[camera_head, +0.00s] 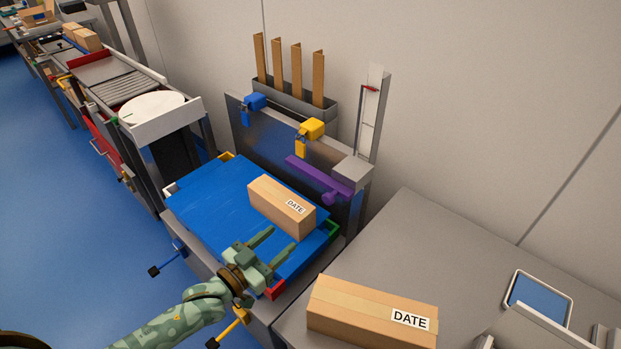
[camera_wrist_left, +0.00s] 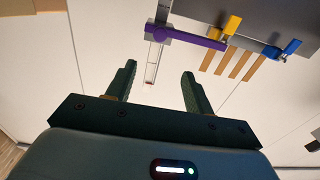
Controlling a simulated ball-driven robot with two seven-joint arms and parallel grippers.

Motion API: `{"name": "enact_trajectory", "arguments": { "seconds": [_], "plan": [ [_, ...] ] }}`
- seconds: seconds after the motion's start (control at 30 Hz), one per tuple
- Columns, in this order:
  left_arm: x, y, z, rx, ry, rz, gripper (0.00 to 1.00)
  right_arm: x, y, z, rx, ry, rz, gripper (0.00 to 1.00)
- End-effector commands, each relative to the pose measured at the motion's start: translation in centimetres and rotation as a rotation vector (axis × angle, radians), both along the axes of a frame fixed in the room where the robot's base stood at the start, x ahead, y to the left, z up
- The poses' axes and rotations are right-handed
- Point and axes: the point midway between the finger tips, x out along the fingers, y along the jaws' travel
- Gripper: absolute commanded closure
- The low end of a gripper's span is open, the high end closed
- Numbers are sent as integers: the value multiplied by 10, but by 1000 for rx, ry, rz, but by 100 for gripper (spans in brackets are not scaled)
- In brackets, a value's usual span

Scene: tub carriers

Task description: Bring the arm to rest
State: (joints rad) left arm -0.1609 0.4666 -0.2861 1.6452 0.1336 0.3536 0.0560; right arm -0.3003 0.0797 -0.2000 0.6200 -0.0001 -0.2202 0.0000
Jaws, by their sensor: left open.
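My left gripper (camera_head: 270,248) is a green camouflage arm's two-finger hand. It is open, with nothing between its fingers, and appears over the front right part of the blue platform (camera_head: 205,204). In the left wrist view the open fingers (camera_wrist_left: 157,85) show against the pale wall, with nothing between them. A cardboard box labelled DATE (camera_head: 280,207) sits on the blue platform just beyond the fingers, apart from them in the picture. My right gripper is not seen.
A second DATE box (camera_head: 365,312) sits on the grey table (camera_head: 410,225) at right, near a tablet (camera_head: 538,296). Behind the platform are blue, yellow and purple clamps (camera_head: 318,178) and upright brown strips (camera_head: 297,70). A roller conveyor (camera_head: 128,86) runs off upper left. Blue floor lies open at left.

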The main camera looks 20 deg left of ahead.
Motion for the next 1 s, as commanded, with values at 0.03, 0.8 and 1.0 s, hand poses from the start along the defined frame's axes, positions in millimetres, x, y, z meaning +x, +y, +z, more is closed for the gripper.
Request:
{"name": "enact_trajectory", "arguments": {
  "seconds": [0.03,0.8,1.0],
  "plan": [
    [0,0,0,0,0,0,48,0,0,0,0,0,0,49],
    [-311,71,-363,561,1187,92,48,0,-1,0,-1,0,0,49],
    [-421,36,-386,554,1417,42,48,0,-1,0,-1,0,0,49]
  ]
}}
